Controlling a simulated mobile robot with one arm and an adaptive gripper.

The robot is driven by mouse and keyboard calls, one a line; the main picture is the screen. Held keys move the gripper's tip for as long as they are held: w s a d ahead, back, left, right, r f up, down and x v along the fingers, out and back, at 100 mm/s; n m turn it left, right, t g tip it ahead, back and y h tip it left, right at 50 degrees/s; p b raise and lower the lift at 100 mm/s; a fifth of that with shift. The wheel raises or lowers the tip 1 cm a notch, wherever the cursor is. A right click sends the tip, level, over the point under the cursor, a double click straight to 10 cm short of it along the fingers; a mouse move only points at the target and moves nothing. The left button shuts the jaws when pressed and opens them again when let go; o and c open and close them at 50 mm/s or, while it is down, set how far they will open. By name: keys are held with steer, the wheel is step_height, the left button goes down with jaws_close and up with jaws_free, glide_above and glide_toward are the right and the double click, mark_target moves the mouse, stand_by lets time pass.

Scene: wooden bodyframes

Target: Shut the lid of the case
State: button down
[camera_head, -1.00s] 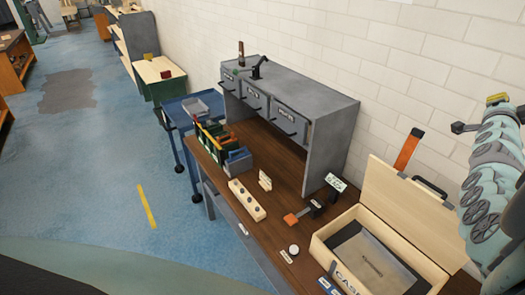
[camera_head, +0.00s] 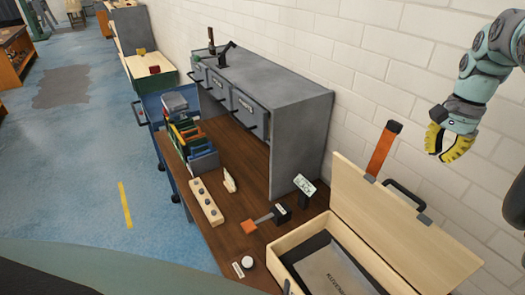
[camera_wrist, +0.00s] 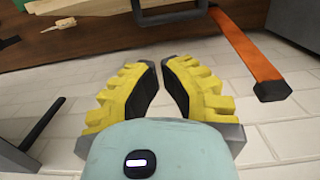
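The case is an open wooden box (camera_head: 285,245) at the front right of the workbench, with a dark grey lining and papers inside. Its pale wooden lid (camera_head: 400,225) stands up, tilted back toward the white wall. A dark handle (camera_head: 405,195) is on the lid's upper edge; a dark handle also shows at the top of the wrist view (camera_wrist: 170,14). My gripper (camera_head: 447,150) is in the air above and behind the lid, near the wall, apart from it. In the wrist view its yellow ribbed fingers (camera_wrist: 160,85) are spread with an empty gap between them.
An orange strap-like bar (camera_head: 382,150) stands behind the lid against the wall. A grey drawer cabinet (camera_head: 290,95) is on the bench to the left. A wooden block with holes (camera_head: 206,202), an orange-headed tool (camera_head: 250,226) and a small round item (camera_head: 247,262) lie left of the case.

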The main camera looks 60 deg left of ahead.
mark_target(411, 194)
steer(key=s+f+p, duration=0.1)
steer(key=f+p, duration=0.1)
steer(key=f, duration=0.1)
steer(key=s+f+p, duration=0.1)
steer(key=f+p, duration=0.1)
steer(key=f, duration=0.1)
steer(key=s+f+p, duration=0.1)
steer(key=f+p, duration=0.2)
steer(key=shift+a+f, duration=0.25)
steer(key=shift+f, duration=0.1)
steer(key=s+p, duration=0.1)
steer(key=p, duration=0.4)
steer(key=shift+s+f, duration=0.35)
steer(key=shift+f, duration=0.05)
steer(key=shift+f, duration=0.1)
